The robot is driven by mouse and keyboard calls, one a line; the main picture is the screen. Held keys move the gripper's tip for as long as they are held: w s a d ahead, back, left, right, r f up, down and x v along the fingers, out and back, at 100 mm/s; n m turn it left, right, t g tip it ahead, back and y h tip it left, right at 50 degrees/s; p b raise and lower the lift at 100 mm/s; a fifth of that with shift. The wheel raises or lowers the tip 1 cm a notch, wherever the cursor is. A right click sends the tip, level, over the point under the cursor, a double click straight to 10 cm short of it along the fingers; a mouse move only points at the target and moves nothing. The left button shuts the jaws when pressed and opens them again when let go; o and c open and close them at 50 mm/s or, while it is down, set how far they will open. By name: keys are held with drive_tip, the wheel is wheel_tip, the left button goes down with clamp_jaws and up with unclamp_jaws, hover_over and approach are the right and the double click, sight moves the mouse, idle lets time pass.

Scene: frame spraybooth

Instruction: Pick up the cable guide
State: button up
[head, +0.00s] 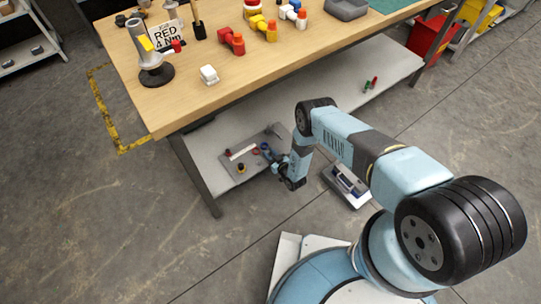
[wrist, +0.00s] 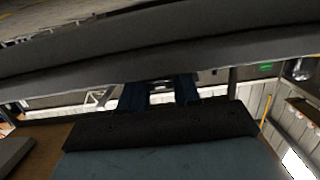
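I cannot tell which item is the cable guide. A grey tray (head: 244,171) with several small parts sits on the bench's lower shelf. On it are a white bar with a red end (head: 241,153) and a small yellow-and-black part (head: 241,168). My gripper (head: 267,154) is low at the tray's right side, its blue fingers pointing toward the parts. In the wrist view my gripper's (wrist: 161,90) two dark blue fingers stand apart, with no clearly held object between them. Their tips are partly hidden.
The wooden bench top (head: 190,112) overhangs the shelf (head: 215,140) and carries several coloured parts and a lamp-like stand (head: 150,65). A grey case (head: 346,186) lies right of my gripper. In the wrist view a wide dark band (wrist: 160,50) crosses close by. Floor at left is clear.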

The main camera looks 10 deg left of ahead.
drive_tip(key=c, duration=0.4)
